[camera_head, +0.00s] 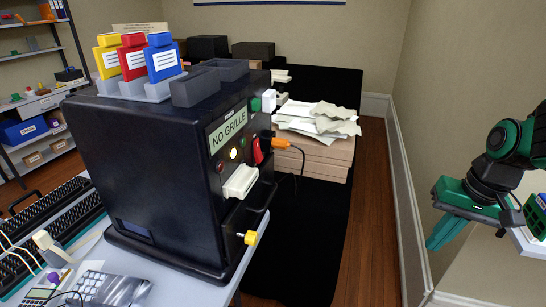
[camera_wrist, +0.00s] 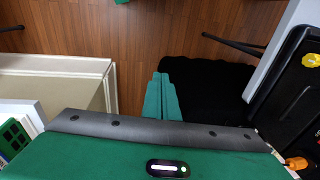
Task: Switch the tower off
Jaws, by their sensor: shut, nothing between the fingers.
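The tower (camera_head: 150,170) is a large black case standing on the grey table, with a panel on its right side marked "NO GRILLE". An orange plug (camera_head: 288,146) with a cable sits beside the red switch. My gripper (camera_head: 437,238) is shut and empty at the far right, well apart from the tower. In the wrist view my gripper (camera_wrist: 162,98) points over the floor, and part of the tower (camera_wrist: 300,85) shows at the right edge.
Yellow, red and blue cartridges (camera_head: 133,58) stand on top of the tower. Papers (camera_head: 318,118) lie on boxes behind it. Keyboards (camera_head: 40,235) and small items crowd the table at left. A black mat (camera_head: 300,235) and bare wooden floor (camera_head: 372,220) lie between tower and wall.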

